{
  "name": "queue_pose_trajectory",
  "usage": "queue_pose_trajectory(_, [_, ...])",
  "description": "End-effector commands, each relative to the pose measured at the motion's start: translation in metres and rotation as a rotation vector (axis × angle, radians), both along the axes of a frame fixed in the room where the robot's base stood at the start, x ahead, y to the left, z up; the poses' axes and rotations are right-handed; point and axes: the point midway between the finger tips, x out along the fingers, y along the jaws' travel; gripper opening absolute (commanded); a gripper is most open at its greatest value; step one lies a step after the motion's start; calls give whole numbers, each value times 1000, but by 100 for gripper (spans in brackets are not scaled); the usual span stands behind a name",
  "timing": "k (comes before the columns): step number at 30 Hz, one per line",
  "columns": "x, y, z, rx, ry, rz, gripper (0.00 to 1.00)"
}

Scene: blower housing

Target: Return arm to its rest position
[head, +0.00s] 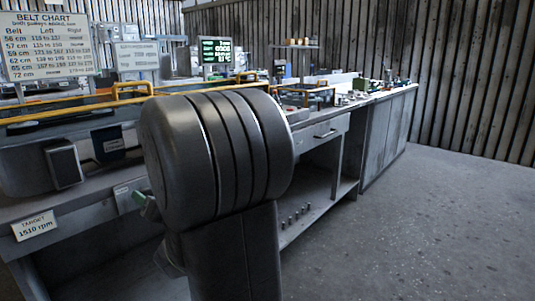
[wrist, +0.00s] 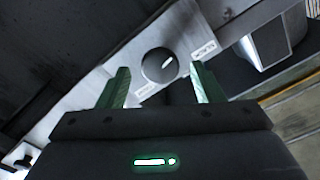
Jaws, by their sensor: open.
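In the head view, my dark arm fills the middle and hides much of the bench behind it. A green finger of my gripper (head: 146,207) shows at the arm's left side, close to the bench front. In the wrist view, my gripper (wrist: 160,88) has its two green fingers spread apart with nothing between them. Beyond the fingertips is a round black knob (wrist: 159,65) with a white pointer line, set on a light metal plate (wrist: 205,22) with small labels. The knob lies between the fingers in the picture; I cannot tell how far off it is.
The bench (head: 325,134) runs back to the right. A housing (head: 25,165) with yellow rails (head: 60,112) stands at left, above a "TARGET 1510 rpm" tag (head: 35,226). A belt chart (head: 47,47) and a green-lit display (head: 215,50) stand behind. Floor (head: 420,220) at right is clear.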

Motion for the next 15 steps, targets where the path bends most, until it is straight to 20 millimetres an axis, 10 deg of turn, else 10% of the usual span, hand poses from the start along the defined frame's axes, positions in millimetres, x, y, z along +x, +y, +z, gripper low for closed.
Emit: queue_pose_trajectory(15, [13, 16, -1, -231, -272, -1, 60])
